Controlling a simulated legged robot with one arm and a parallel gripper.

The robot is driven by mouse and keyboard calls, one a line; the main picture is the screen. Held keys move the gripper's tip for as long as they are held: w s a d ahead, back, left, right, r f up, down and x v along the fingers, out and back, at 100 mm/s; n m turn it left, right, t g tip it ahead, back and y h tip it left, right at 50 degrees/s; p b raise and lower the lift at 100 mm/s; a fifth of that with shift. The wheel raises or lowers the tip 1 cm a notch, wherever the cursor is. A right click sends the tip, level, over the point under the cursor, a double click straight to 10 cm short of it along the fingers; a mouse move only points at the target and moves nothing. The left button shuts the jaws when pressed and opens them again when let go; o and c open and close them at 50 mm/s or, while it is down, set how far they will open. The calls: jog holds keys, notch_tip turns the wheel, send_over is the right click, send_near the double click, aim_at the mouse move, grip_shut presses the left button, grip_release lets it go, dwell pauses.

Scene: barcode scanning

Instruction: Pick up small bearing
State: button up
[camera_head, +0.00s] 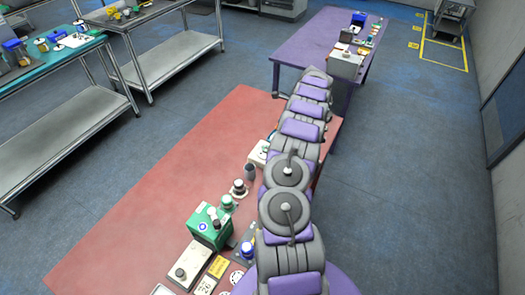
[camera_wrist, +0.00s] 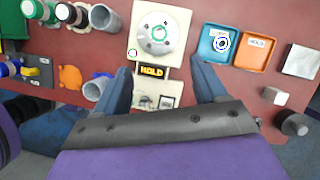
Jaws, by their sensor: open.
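A small ring-shaped piece, which looks like the small bearing (camera_wrist: 222,43), lies in a blue square tray (camera_wrist: 205,54) right of the right fingertip. The gripper is apart from it. In the head view my arm hides part of the bench, and I cannot make out the bearing or the fingers.
An orange tray (camera_wrist: 271,44) sits right of the blue one. Cups (camera_wrist: 104,17) and small parts crowd the left. The left of the red table (camera_head: 135,215) is clear.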

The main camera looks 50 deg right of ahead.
send_near(266, 148)
jog(key=shift+x, duration=1.2)
jog(key=shift+a+f, duration=0.2)
jog(key=shift+a, duration=0.15)
jog(key=f, duration=0.2)
jog(key=w+f, duration=0.1)
jog(key=f, duration=0.2)
jog(key=shift+w+d+b, duration=0.1)
jog(key=shift+w+b, duration=0.1)
jog(key=shift+b, duration=0.1)
jog(key=shift+a, duration=0.5)
jog(key=shift+w+a, duration=0.1)
jog(key=shift+a, duration=0.1)
jog(key=shift+w+a, duration=0.1)
jog(key=shift+c, duration=0.7)
jog(key=shift+d, duration=0.45)
jog(key=c, duration=0.6)
jog(key=shift+a, duration=0.1)
jog(key=c, duration=0.5)
